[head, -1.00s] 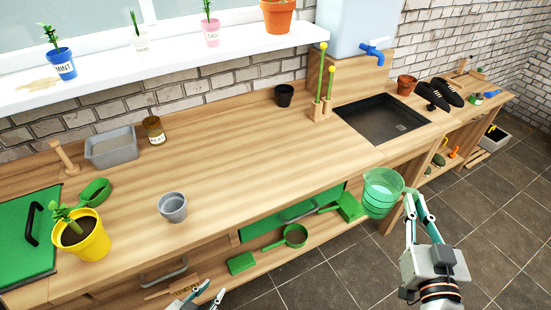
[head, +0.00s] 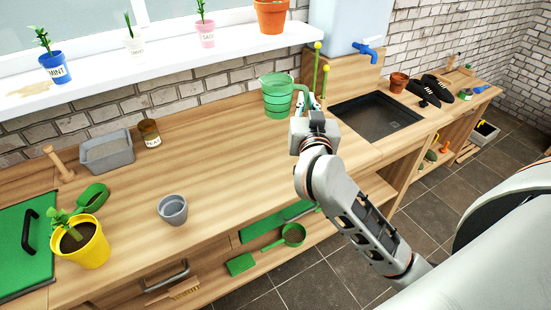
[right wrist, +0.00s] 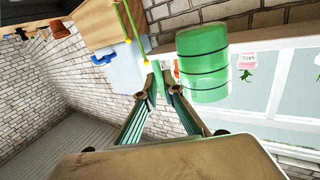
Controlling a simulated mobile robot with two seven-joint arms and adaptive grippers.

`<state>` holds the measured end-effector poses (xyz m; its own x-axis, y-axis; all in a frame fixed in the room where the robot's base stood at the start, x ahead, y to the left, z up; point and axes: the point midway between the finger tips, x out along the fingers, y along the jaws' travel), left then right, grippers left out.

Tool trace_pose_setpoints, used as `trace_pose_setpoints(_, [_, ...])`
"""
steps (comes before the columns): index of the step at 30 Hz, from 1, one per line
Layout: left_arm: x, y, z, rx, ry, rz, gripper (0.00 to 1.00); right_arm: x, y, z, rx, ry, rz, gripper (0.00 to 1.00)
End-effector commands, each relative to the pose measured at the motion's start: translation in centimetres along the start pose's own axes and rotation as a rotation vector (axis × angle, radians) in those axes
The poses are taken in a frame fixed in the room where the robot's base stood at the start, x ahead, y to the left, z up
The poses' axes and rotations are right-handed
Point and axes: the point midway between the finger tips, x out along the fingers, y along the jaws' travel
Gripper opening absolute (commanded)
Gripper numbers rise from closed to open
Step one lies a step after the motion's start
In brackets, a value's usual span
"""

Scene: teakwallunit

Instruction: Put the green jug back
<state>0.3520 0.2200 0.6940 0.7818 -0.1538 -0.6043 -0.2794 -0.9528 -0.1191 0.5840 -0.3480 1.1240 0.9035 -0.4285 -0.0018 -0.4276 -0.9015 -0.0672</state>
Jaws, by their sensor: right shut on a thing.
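The green jug (head: 277,97) is translucent, with darker bands. In the head view it is upright over the back of the wooden worktop (head: 225,165), left of the two yellow-topped green stems. I cannot tell whether its base touches the wood. My right gripper (head: 307,100) is shut on its handle, on the jug's right side. In the right wrist view the jug (right wrist: 203,65) stands beside the closed fingertips (right wrist: 158,82). My left gripper is out of view.
The sink (head: 375,115) lies to the right, with yellow-topped stems (head: 320,70) between it and the jug. A grey pot (head: 172,209), grey tub (head: 107,152) and brown jar (head: 149,133) stand to the left. The worktop's middle is clear. The white windowsill (head: 165,60) overhangs the back.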

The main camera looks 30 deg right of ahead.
Motion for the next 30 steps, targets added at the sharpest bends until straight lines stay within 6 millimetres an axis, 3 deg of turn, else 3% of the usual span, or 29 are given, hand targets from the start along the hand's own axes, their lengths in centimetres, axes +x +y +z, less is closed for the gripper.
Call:
trace_pose_setpoints(3, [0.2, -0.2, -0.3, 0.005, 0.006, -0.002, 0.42, 1.5, 0.4, -1.4, 0.005, 0.006, 0.045, 0.0])
trace_pose_setpoints(7, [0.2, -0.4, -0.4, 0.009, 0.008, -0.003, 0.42, 1.9, 0.7, -0.3, -0.001, 0.002, 0.059, 0.0])
trace_pose_setpoints(21, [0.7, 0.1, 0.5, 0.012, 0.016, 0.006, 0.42, 1.8, 1.4, 11.0, -0.003, 0.004, 0.056, 0.0])
trace_pose_setpoints(25, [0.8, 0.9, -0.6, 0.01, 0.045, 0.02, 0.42, 1.8, 1.6, 13.1, -0.002, 0.005, 0.056, 0.0])
trace_pose_setpoints(30, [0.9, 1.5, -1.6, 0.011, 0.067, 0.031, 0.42, 1.9, 1.6, 14.1, 0.0, 0.007, 0.055, 0.0])
